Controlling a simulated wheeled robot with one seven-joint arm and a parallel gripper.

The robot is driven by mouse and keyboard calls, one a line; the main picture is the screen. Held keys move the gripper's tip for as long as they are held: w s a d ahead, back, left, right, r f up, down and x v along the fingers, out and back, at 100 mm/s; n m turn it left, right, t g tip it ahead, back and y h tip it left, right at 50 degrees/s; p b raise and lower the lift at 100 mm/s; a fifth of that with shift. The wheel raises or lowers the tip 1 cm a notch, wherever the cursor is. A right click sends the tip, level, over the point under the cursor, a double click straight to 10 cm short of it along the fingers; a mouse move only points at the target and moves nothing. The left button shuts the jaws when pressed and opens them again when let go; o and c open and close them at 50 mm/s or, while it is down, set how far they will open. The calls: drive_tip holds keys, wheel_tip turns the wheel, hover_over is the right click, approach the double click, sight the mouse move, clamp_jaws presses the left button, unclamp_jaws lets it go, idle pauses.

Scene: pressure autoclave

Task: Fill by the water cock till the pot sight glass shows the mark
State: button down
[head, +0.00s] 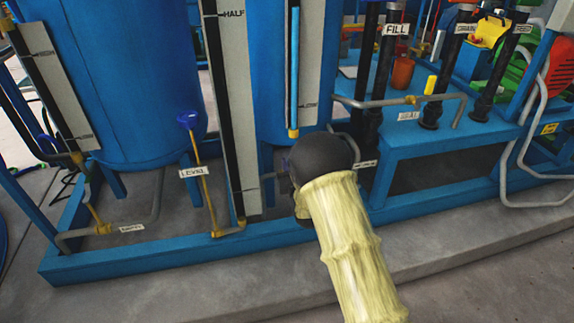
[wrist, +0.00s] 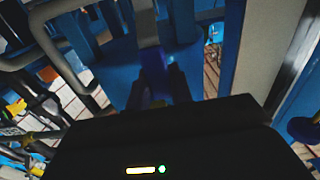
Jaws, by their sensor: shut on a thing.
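In the wrist view my gripper (wrist: 158,88) has its dark fingers closed around a blue handle (wrist: 154,68) below a grey pipe. In the head view my black wrist and pale sleeve hide the fingers and that handle, and I cannot read its label. A sight glass (head: 293,70) right of centre has a bright blue column in its tube; its lower end is yellow. Another tall sight glass (head: 220,110) beside a white board marked HALF looks dark. A third dark glass (head: 48,82) stands at the left. The FILL label (head: 396,29) hangs on a black pipe.
A blue tank (head: 130,80) stands at the left. A LEVEL tag (head: 193,172) hangs on a yellow rod under a blue knob (head: 188,119). Blue frame rails (head: 130,262) edge the plinth. Grey pipes and a yellow lever (head: 430,85) are at the right. The concrete floor in front is clear.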

drive_tip(key=shift+s+a+f, duration=0.1)
drive_tip(key=shift+a, duration=0.05)
drive_tip(key=c, duration=1.4)
unclamp_jaws()
drive_tip(key=shift+o, duration=0.8)
drive_tip(key=p+v, duration=0.3)
drive_tip(key=v, duration=1.4)
drive_tip(key=shift+s, duration=0.15)
